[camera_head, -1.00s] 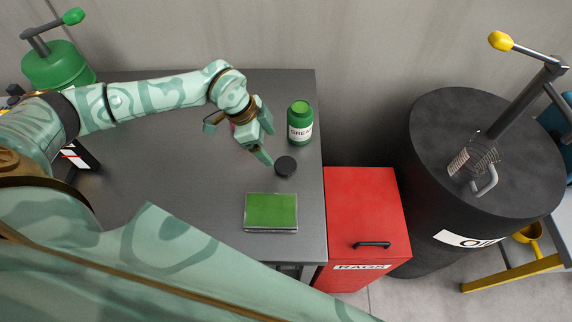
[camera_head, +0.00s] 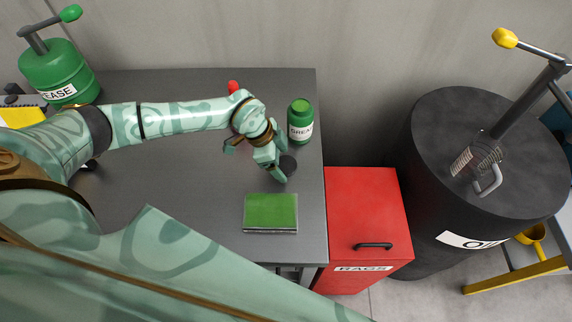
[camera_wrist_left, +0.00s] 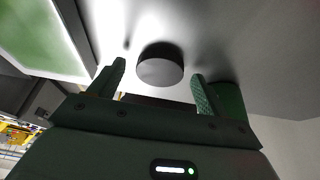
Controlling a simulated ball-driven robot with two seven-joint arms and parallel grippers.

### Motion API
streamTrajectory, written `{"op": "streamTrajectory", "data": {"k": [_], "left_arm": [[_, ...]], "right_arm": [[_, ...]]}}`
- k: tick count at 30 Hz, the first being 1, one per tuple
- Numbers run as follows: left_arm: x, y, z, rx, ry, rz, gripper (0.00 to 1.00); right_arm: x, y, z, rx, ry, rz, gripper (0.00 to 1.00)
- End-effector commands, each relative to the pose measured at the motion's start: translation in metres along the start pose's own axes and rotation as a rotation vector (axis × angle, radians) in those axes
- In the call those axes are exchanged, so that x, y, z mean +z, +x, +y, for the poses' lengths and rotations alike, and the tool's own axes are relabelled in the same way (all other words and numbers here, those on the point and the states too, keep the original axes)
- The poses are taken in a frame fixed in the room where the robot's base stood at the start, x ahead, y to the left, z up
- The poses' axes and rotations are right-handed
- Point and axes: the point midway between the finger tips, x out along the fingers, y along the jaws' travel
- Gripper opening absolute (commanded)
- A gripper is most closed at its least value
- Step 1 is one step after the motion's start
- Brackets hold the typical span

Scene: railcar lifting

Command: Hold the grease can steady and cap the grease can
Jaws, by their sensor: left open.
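The green grease can (camera_head: 300,123) stands upright near the table's right edge, its label facing front and a bright green round top showing. The dark round cap (camera_head: 289,165) lies on the table in front of it, partly hidden by my left gripper (camera_head: 280,172). In the left wrist view the cap (camera_wrist_left: 160,66) appears between the two spread fingers of the left gripper (camera_wrist_left: 158,84), a little beyond their tips. The left gripper is open and holds nothing. Part of a green object, probably the can (camera_wrist_left: 231,98), shows behind one finger. My right gripper is not in view.
A green pad (camera_head: 270,212) lies on the grey table (camera_head: 180,185) in front of the cap. A red rags box (camera_head: 365,215) and a black oil drum (camera_head: 455,170) stand to the right. A green grease pump (camera_head: 55,70) is at the back left. A red item (camera_head: 233,87) shows behind my arm.

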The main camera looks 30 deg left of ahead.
Motion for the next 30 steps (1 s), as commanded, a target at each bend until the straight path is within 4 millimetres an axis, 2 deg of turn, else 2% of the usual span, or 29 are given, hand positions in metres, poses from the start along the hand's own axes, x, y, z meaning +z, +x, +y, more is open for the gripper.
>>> {"op": "streamTrajectory", "data": {"k": [3, 12, 17, 18, 20, 30], "left_arm": [[0.0003, 0.0054, -0.0007, -0.001, 0.000, 0.000, 0.77], [0.0000, 0.0049, -0.0006, -0.001, 0.000, 0.000, 0.77], [0.0000, 0.0048, -0.0005, -0.001, 0.000, 0.000, 0.32], [0.0001, 0.0048, -0.0006, -0.001, 0.000, 0.000, 0.29], [0.0000, 0.0048, -0.0006, -0.001, 0.000, 0.000, 0.26], [-0.0021, -0.0003, -0.0007, -0.002, 0.001, 0.000, 0.26]], "right_arm": [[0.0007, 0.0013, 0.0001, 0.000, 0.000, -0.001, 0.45], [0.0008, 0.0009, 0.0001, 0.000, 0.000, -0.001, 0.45], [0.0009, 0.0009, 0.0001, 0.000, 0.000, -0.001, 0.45], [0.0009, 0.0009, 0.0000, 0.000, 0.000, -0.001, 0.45], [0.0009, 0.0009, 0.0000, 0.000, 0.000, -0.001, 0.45], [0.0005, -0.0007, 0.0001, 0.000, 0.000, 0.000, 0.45]]}}
